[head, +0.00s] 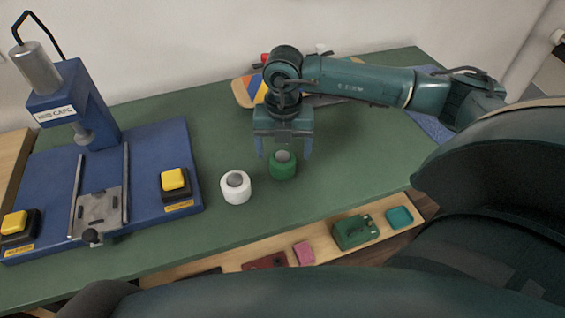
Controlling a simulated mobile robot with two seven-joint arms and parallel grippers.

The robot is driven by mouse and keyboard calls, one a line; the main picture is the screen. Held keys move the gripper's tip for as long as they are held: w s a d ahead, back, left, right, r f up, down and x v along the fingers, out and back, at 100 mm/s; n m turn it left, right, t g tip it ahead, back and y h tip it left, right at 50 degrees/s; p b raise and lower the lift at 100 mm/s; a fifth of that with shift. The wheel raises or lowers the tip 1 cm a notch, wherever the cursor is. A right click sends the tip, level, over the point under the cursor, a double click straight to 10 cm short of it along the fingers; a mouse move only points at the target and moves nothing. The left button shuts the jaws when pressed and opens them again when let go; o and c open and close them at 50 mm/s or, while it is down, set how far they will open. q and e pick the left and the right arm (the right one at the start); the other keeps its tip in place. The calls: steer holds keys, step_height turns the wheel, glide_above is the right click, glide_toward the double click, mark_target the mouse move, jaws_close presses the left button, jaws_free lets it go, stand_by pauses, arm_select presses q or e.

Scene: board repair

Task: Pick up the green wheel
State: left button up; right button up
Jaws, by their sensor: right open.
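The green wheel (284,169) lies on the green table top, near its middle. It has a grey centre. My right gripper (284,153) is directly over it, pointing down and open. Its fingers come down on the left and right of the wheel's upper part; I cannot tell whether they touch it. A white wheel (236,188) with a grey centre lies just left of the green one, apart from it. My left gripper is not in view.
A blue press (144,150) with yellow buttons fills the left of the table (205,120). A skateboard deck (243,92) lies behind my right gripper. A wooden shelf along the front edge holds a green box (354,232), a pink block (304,253) and a teal tray (399,217).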

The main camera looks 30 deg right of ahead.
mark_target(282, 156)
steer(key=shift+a+f, duration=0.15)
steer(key=shift+f, duration=1.35)
steer(key=shift+c, duration=0.2)
steer(key=c, duration=1.1)
steer(key=shift+r, duration=0.1)
